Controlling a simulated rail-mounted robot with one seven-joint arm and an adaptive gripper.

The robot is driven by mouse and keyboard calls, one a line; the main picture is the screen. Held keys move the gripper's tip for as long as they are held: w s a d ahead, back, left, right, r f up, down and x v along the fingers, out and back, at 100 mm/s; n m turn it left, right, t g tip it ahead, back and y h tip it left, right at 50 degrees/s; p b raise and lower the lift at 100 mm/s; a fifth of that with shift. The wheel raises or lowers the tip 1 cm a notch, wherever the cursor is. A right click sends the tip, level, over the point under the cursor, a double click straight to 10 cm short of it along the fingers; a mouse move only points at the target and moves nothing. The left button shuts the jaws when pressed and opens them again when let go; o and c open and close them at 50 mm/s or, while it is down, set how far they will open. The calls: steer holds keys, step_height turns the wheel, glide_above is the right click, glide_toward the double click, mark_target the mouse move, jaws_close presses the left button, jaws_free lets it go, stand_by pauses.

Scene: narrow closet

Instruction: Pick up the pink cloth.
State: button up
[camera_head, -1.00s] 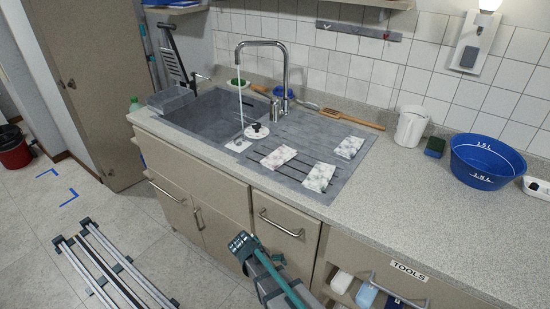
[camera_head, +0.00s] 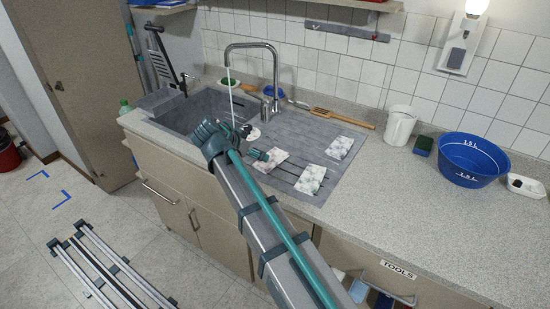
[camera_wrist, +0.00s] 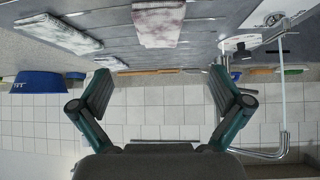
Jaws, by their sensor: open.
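The pink cloth (camera_head: 269,160), folded and mottled pink and white, lies on the grey drainboard nearest the sink. In the wrist view this cloth (camera_wrist: 158,22) is at the top centre, beyond the gap between the fingers. My gripper (camera_wrist: 160,82) is open and empty, with its fingers spread wide. In the head view my arm reaches across the counter front, and the gripper (camera_head: 262,154) is mostly hidden behind it, close to the pink cloth. I cannot tell its exact height above the cloth.
Two grey-white cloths, one in front (camera_head: 310,179) and one behind (camera_head: 339,147), lie right of the pink one. The faucet (camera_head: 273,75) stands behind the sink (camera_head: 190,108). A white pitcher (camera_head: 399,125) and blue basin (camera_head: 473,158) stand on the right counter, which has bare space in front.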

mark_target(271, 157)
steer(key=shift+w+d+f, duration=0.1)
steer(key=shift+w+d, duration=0.1)
steer(key=shift+d, duration=0.15)
steer(key=p+x, duration=0.1)
steer(key=x, duration=0.4)
steer(key=shift+p+x, duration=1.1)
steer(key=shift+x, duration=1.45)
steer(key=c, duration=1.2)
steer(key=shift+r, duration=0.2)
